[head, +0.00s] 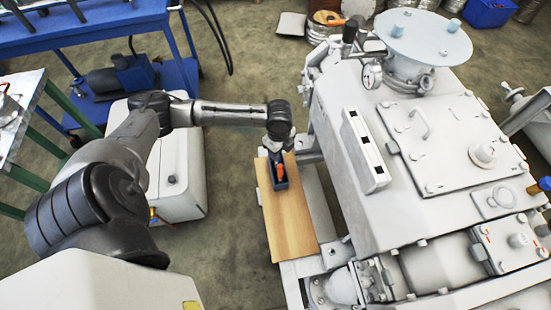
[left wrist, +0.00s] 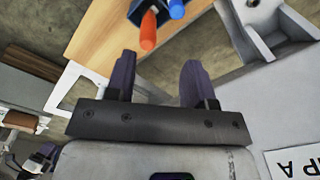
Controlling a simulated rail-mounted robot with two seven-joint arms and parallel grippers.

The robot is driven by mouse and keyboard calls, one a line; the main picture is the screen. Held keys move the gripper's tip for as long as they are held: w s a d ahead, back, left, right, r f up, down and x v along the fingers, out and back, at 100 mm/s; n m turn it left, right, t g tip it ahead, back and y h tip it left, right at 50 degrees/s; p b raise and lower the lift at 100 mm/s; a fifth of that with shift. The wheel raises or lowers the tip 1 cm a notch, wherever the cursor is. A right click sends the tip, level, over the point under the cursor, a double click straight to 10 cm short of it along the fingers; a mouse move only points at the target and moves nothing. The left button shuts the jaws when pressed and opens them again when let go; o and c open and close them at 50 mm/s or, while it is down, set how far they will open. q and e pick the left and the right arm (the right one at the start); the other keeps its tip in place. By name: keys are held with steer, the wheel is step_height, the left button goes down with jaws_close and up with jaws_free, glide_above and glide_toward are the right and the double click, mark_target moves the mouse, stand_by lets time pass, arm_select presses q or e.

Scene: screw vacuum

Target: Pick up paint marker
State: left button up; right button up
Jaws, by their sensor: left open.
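An orange paint marker (head: 281,173) stands in a small dark blue holder (head: 278,184) on a wooden board (head: 291,228). The left wrist view shows the orange marker (left wrist: 148,31) and a blue marker (left wrist: 177,9) beside it, both in the holder (left wrist: 137,12) at the top edge. My left gripper (head: 279,146) is at the holder's far side in the head view. In the left wrist view its two purple fingers (left wrist: 158,75) are apart with nothing between them; the markers lie beyond the tips. My right gripper is not in view.
A large grey machine (head: 365,215) with a gauge (head: 372,76) stands right of the board. A white box-shaped unit (head: 186,185) is on the floor to the left, near a blue cart (head: 95,40). The near half of the board is bare.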

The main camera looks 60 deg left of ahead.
arm_select(q)
steer(key=w+a+r+b, duration=0.2)
steer(key=a, duration=0.5)
step_height(320, 180, down, 8)
steer(key=b, duration=0.3)
steer(key=shift+d+f, duration=0.1)
steer(key=shift+f, duration=0.05)
step_height(320, 180, down, 5)
steer(key=b, duration=0.4)
steer(key=shift+w+f, duration=0.1)
steer(key=shift+w, duration=0.05)
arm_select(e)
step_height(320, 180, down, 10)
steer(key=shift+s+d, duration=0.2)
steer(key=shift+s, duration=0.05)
arm_select(q)
jaws_close()
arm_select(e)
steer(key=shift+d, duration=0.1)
